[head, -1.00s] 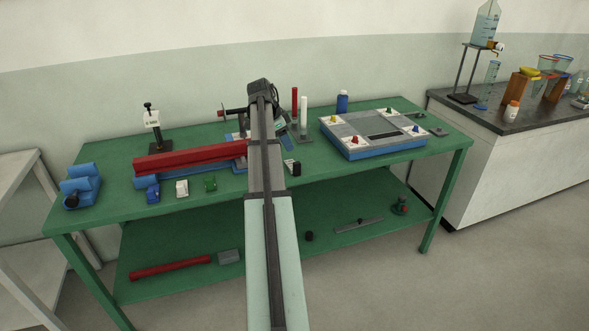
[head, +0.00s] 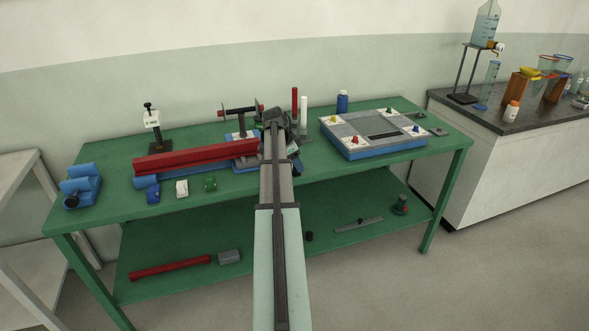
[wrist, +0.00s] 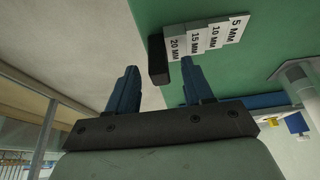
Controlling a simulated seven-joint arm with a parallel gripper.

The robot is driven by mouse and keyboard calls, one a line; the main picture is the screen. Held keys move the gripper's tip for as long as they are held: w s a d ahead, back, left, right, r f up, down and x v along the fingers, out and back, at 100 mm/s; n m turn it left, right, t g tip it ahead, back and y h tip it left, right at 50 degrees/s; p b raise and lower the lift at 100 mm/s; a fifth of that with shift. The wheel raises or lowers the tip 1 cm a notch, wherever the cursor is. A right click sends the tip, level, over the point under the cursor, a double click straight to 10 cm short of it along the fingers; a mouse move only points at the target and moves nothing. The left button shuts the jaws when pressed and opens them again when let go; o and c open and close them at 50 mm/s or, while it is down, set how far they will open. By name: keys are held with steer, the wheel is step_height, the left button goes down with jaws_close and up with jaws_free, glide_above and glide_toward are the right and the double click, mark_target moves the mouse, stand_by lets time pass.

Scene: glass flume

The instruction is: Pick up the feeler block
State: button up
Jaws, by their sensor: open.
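The feeler block (wrist: 207,40) shows in the wrist view as a stepped white block marked 5, 10, 15 and 20 MM, with a black end piece (wrist: 157,61). It lies on the green bench top close to the front edge. My gripper (wrist: 158,66) is open and empty, with two blue fingers. In the picture the black end shows between the fingertips, and the labelled steps extend past the right finger. I see no contact. In the head view my gripper (head: 294,160) is low over the bench front, and my arm hides most or all of the block.
A red beam (head: 195,157) lies to the left on the green bench (head: 110,200). A red rod (head: 294,100) and a white rod (head: 304,112) stand behind my gripper. A blue-edged tray (head: 372,150) is to the right.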

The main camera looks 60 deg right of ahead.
steer(key=shift+s+d+f, duration=0.1)
steer(key=shift+f, duration=0.4)
steer(key=shift+c, duration=0.2)
jaws_close()
